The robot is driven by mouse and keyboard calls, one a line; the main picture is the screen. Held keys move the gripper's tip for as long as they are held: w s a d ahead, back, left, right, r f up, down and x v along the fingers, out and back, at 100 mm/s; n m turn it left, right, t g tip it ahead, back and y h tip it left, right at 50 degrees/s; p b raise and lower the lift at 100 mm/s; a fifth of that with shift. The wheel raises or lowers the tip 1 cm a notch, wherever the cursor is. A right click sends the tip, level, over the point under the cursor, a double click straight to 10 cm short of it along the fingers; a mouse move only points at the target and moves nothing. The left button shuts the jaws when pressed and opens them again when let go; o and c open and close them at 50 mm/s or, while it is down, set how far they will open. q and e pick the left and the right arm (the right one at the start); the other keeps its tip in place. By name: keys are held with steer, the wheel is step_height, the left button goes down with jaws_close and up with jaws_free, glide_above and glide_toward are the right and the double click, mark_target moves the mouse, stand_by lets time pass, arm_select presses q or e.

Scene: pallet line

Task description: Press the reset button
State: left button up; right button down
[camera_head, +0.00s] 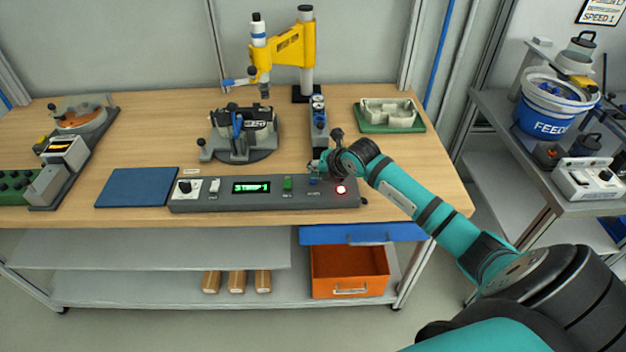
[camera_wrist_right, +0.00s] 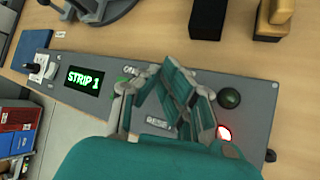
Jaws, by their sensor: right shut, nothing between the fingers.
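A grey control panel (camera_head: 262,206) lies along the front of the bench and also shows in the right wrist view (camera_wrist_right: 252,118). Its display (camera_head: 251,187) reads "STRIP 1" in green. A small blue button (camera_head: 313,181) sits on the panel just below my right gripper (camera_head: 316,170), above a label too small to read here. In the right wrist view a label (camera_wrist_right: 159,124) that seems to read RESET shows between the fingers of my right gripper (camera_wrist_right: 165,88). The fingers are shut and empty, low over the panel; I cannot tell whether they touch the button. My left gripper is not in view.
A red lamp (camera_head: 341,189) is lit at the panel's right end. A green button (camera_head: 288,184) and a black knob (camera_head: 185,186) are on its left. A clamp fixture (camera_head: 240,135) and a yellow press arm (camera_head: 290,50) stand behind. A blue mat (camera_head: 137,187) lies left.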

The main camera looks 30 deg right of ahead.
steer(key=shift+f+b, duration=0.4)
steer(key=shift+f, duration=0.1)
steer(key=shift+r, duration=0.15)
stand_by(0.5)
steer(key=shift+r+p, duration=0.65)
steer(key=shift+r, duration=0.1)
step_height(320, 180, up, 5)
steer(key=p, duration=0.3)
steer(key=shift+p, duration=0.3)
stand_by(0.5)
